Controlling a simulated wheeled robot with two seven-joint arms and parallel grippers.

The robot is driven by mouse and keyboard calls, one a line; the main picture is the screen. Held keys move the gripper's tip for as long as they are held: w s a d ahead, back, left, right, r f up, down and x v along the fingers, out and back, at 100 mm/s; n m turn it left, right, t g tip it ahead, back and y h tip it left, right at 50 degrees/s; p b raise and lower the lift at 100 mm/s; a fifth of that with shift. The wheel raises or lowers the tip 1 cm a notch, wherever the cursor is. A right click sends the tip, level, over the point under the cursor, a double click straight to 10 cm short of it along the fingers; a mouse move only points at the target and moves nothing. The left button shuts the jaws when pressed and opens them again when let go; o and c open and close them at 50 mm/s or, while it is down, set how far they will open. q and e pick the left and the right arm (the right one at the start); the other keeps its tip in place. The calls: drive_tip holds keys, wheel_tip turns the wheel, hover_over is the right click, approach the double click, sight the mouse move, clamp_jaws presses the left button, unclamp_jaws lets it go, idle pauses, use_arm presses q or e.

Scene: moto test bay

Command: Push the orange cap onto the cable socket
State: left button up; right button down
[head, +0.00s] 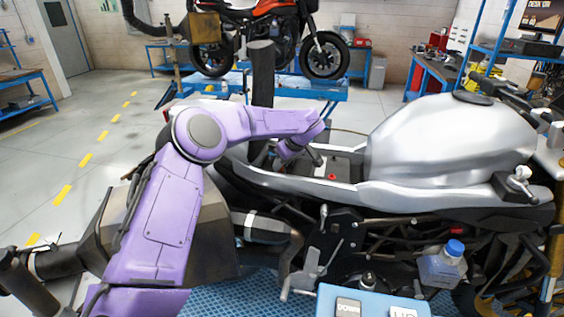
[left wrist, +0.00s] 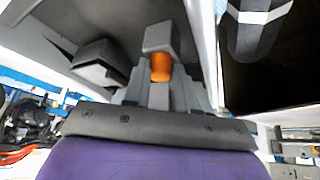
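My left gripper (head: 312,157), on the purple arm, reaches down into the open bay behind the motorcycle's tank; its fingertips are small and partly hidden in the head view. In the left wrist view, an orange cap (left wrist: 161,68) sits between the grey fingers, which appear shut on it. A dark grey stepped block (left wrist: 99,64) stands left of the cap, apart from it, on the grey bay floor; I cannot tell whether it is the cable socket. My right gripper is in neither view.
The silver tank (head: 435,140) rises to the right of my left gripper, and a pale frame rail (head: 300,184) runs in front. A blue-capped bottle (head: 443,265) is at the lower right.

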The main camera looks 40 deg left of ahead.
use_arm(q)
drive_tip(key=o, duration=0.4)
drive_tip(key=shift+o, duration=0.2)
drive_tip(key=b+v, duration=0.2)
drive_tip(key=v, duration=0.8)
drive_tip(key=shift+r+b, duration=0.35)
drive_tip(key=shift+b, duration=0.05)
drive_tip(key=shift+d, duration=0.1)
